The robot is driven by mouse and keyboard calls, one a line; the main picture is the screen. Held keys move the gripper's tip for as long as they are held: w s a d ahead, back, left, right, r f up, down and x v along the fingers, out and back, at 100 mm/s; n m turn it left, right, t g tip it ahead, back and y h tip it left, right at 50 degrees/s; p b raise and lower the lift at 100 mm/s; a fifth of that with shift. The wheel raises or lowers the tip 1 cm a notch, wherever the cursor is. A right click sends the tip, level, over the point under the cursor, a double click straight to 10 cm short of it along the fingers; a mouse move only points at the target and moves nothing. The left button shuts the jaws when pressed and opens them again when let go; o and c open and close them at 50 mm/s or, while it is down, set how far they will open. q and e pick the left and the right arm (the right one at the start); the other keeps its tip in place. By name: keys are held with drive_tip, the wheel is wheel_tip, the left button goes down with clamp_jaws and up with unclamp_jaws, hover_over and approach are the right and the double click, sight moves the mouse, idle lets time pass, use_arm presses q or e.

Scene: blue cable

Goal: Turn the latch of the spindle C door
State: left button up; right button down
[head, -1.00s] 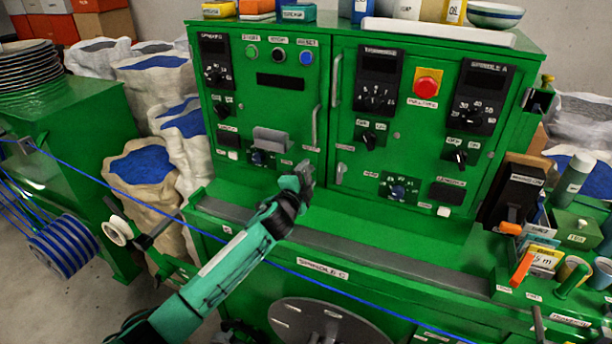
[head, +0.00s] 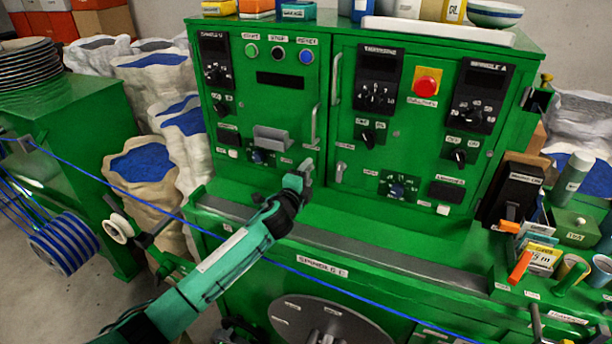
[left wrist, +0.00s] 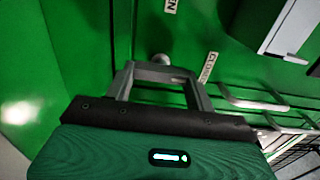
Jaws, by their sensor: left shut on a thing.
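The left door (head: 285,105) of the green cabinet has a small latch at its lower right, mostly hidden by my gripper in the head view. In the left wrist view a rounded grey end of the latch (left wrist: 160,59) shows between the fingertips. My left gripper (head: 305,172) is at the lower right of that door; in the left wrist view its fingers (left wrist: 163,70) are closed about the latch. Two small labels, one reading like "CLOSED" (left wrist: 208,67) and one ending in "N" (left wrist: 171,5), are near it. My right gripper is not in view.
A door handle (head: 315,124) stands above the gripper. A tray-like holder (head: 271,138) sticks out to its left. A second latch (head: 340,172) is on the right-hand door. A blue cable (head: 150,199) runs across the front, below the gripper. A grey rail (head: 345,252) edges the ledge.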

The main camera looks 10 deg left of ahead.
use_arm(q)
drive_tip(key=o, duration=1)
drive_tip(key=shift+s, duration=0.1)
drive_tip(key=shift+s+a+b, duration=0.45)
drive_tip(key=shift+s+b, duration=0.1)
drive_tip(key=shift+s, duration=1.7)
drive_tip(key=shift+s+a+b, duration=0.4)
drive_tip(key=shift+s+b, duration=0.1)
drive_tip(key=shift+s, duration=1.7)
drive_tip(key=shift+s+a+b, duration=0.45)
drive_tip(key=shift+s+b, duration=0.1)
drive_tip(key=shift+s, duration=1.7)
drive_tip(key=shift+f, duration=0.1)
